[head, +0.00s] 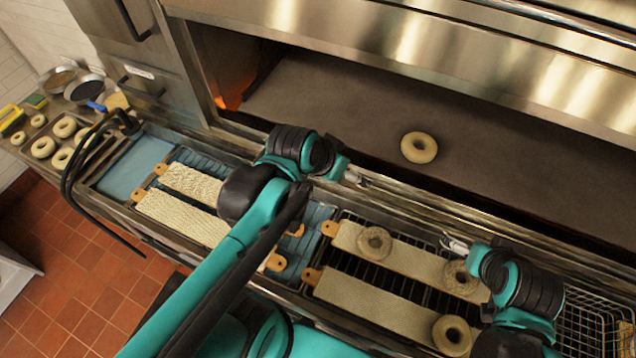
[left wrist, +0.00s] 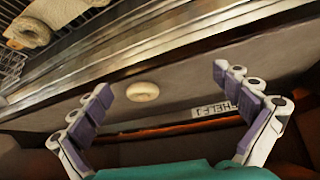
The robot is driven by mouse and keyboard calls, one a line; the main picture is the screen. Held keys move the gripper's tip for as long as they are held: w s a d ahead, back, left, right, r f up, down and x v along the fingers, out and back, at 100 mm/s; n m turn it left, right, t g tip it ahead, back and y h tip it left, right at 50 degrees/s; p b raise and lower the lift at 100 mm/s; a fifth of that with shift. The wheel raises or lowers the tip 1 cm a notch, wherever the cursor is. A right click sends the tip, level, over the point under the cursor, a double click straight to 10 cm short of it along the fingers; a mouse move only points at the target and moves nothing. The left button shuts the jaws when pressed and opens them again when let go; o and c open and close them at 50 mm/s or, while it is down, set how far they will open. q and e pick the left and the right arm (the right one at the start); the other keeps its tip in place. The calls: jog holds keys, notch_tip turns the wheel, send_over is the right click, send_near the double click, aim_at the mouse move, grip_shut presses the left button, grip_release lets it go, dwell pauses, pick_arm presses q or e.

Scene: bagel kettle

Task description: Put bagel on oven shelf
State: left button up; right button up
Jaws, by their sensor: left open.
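A plain pale bagel (head: 419,147) lies flat on the grey oven shelf (head: 330,95), near its front edge. The same bagel shows in the left wrist view (left wrist: 142,91), apart from the fingers. My left gripper (head: 357,179) is at the oven's front edge, left of and nearer than that bagel. In the left wrist view its fingers (left wrist: 163,82) are wide apart and empty. Seeded bagels (head: 374,243) (head: 461,277) (head: 453,335) sit on the long pale boards at the right. My right gripper (head: 454,244) is just behind the middle one; its jaw opening is unclear.
Two more boards (head: 190,183) lie on the left part of the counter, partly behind my left arm. A tray of several bagels (head: 62,127) stands at far left. The metal oven front (head: 450,50) hangs above the opening; the shelf around the bagel is clear.

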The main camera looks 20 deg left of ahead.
pick_arm(q)
jog(key=s+a+f+n+y, duration=0.2)
jog(key=s+a, duration=0.2)
jog(key=s, duration=0.1)
jog(key=shift+s+n, duration=0.35)
jog(key=shift+n, duration=0.05)
jog(key=shift+d+f, duration=0.1)
jog(key=shift+f, duration=0.05)
